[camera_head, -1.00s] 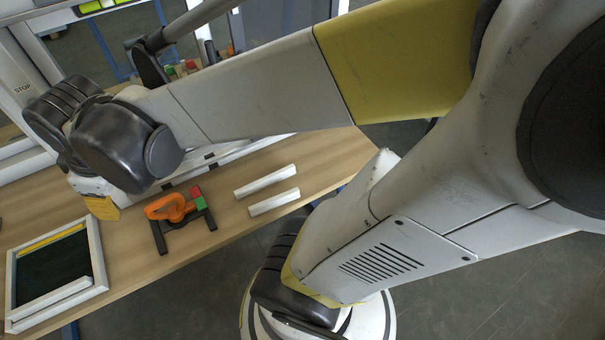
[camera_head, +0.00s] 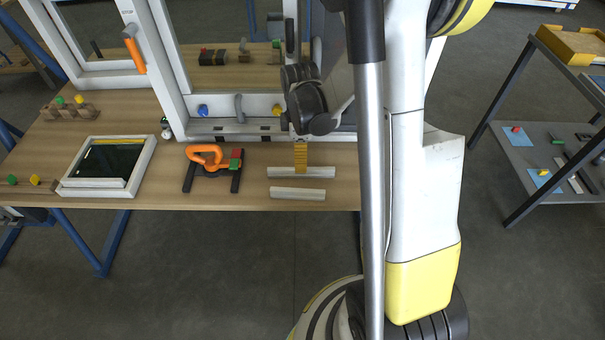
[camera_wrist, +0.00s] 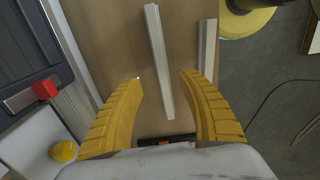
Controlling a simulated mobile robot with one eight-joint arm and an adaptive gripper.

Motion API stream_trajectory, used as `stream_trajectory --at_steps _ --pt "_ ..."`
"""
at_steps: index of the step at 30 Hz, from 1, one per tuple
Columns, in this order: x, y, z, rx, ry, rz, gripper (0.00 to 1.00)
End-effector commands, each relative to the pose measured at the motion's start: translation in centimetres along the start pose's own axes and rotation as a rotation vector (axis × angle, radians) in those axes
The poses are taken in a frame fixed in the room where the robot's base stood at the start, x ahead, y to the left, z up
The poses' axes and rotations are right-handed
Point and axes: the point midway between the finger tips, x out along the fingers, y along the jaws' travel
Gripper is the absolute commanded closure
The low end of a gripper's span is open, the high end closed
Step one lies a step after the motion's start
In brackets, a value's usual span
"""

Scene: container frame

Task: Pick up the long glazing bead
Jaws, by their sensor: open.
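Two pale bar-shaped beads lie about parallel on the wooden table. The longer one (camera_head: 318,173) is nearer the window frame; the shorter one (camera_head: 297,194) lies nearer the table's front edge. My gripper (camera_head: 301,171) points down over the longer bead and hides part of it. In the wrist view my gripper (camera_wrist: 163,77) is open and empty, with curved yellow fingers. The longer bead (camera_wrist: 157,55) runs through the gap between the fingertips, with space on both sides. The shorter bead (camera_wrist: 207,45) lies beyond the right finger. I cannot tell the exact height of the fingertips.
An orange-handled clamp (camera_head: 205,155) on a black stand is left of the beads. A white-framed dark panel (camera_head: 110,163) lies further left. The white window frame (camera_head: 225,128) rises behind the beads. A grey shelf cart (camera_head: 545,150) stands at right.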

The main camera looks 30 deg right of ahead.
Motion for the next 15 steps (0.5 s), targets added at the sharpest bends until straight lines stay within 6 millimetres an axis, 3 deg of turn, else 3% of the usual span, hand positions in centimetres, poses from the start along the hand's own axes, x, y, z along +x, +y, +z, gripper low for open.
stream_trajectory --at_steps 5,12,15 --pt "1.3 -0.1 0.0 0.001 0.0 0.0 0.55" --pt "5.1 -0.3 -0.1 0.001 0.0 0.001 0.55" --pt "5.6 -0.3 -0.1 0.001 0.0 0.001 0.55"
